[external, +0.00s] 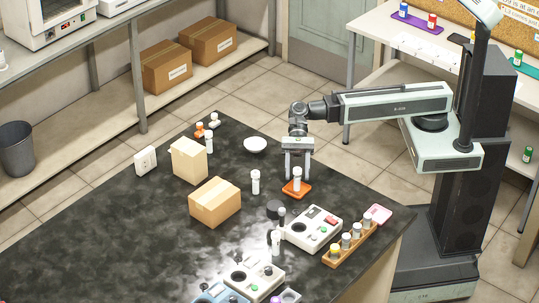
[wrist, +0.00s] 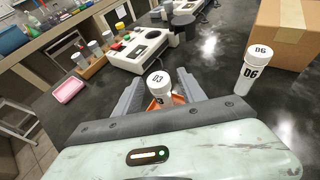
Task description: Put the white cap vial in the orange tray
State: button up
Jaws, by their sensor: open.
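A white cap vial (external: 297,178) stands upright on the small orange tray (external: 296,189) at the right part of the black bench. In the wrist view the vial's cap (wrist: 158,82) reads D3, and part of the orange tray (wrist: 178,99) shows below it. My gripper (external: 298,176) points down over the tray, its fingers open on either side of the vial. In the wrist view my gripper (wrist: 160,90) also shows apart from the vial. Another white cap vial (external: 256,182), marked D6 in the wrist view (wrist: 251,70), stands on the bench to the left of the tray.
Cardboard boxes (external: 214,202) stand left of the vials.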

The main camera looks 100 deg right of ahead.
jog(key=p+v, duration=0.4)
jog(key=v, duration=0.7)
jog(key=shift+d, duration=0.35)
